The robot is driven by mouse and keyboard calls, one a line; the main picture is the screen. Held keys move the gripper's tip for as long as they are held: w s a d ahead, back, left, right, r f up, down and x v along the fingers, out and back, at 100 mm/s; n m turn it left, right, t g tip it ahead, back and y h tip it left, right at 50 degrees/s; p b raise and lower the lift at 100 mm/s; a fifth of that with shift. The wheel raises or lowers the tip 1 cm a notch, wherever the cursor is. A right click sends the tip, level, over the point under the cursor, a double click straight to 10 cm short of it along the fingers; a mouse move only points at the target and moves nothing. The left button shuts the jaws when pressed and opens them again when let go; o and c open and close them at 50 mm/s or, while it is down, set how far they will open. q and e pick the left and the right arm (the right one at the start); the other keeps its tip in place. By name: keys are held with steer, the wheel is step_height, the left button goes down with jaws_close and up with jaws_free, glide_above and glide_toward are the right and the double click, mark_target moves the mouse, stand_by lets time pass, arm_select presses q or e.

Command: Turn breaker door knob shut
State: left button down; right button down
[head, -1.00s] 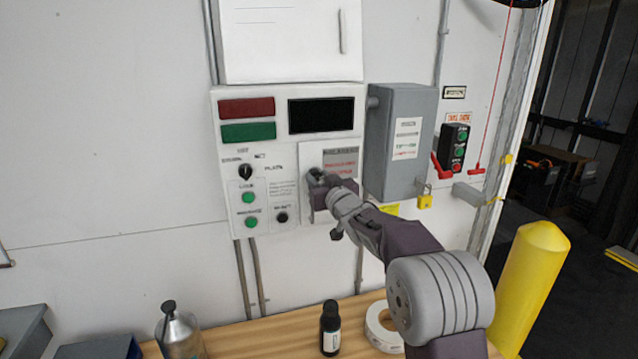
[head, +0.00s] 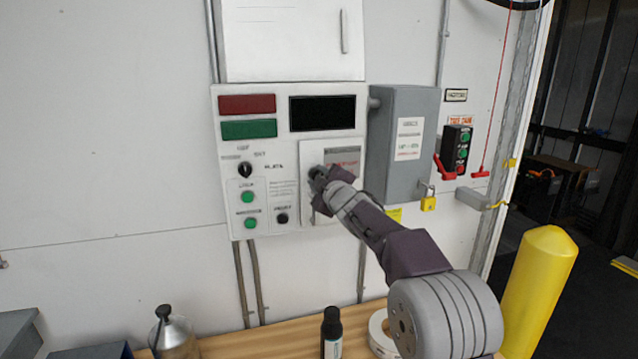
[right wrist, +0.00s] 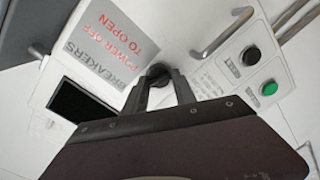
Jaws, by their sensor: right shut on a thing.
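The breaker door (head: 311,152) is a pale panel at the lower right of the wall control box. Its grey label reads "BREAKERS POWER OFF TO OPEN" in the right wrist view (right wrist: 112,45). It looks flat against the box, though my gripper and arm cover part of it. The dark round knob (right wrist: 158,70) is on the door beside the label. My right gripper (head: 320,178) is at the door, its two fingers (right wrist: 160,84) shut around the knob. The knob is mostly hidden in the head view. My left gripper is out of view.
The control box (head: 232,180) also carries a selector, green buttons and a black knob (head: 282,218). A grey switch box (head: 400,165) with a yellow padlock (head: 428,203) stands close on the right. Below is a wooden bench with a bottle (head: 332,335) and a tape roll (head: 378,335).

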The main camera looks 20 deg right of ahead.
steer(key=n+b, duration=0.1)
steer(key=n, duration=0.2)
steer(key=shift+r+n, duration=0.15)
steer(key=shift+n, duration=0.25)
steer(key=shift+r, duration=0.1)
stand_by(0.4)
steer(key=c, duration=1.3)
jaws_free()
steer(key=shift+o, duration=1.3)
steer(key=shift+w+f, duration=0.1)
steer(key=shift+f, duration=0.1)
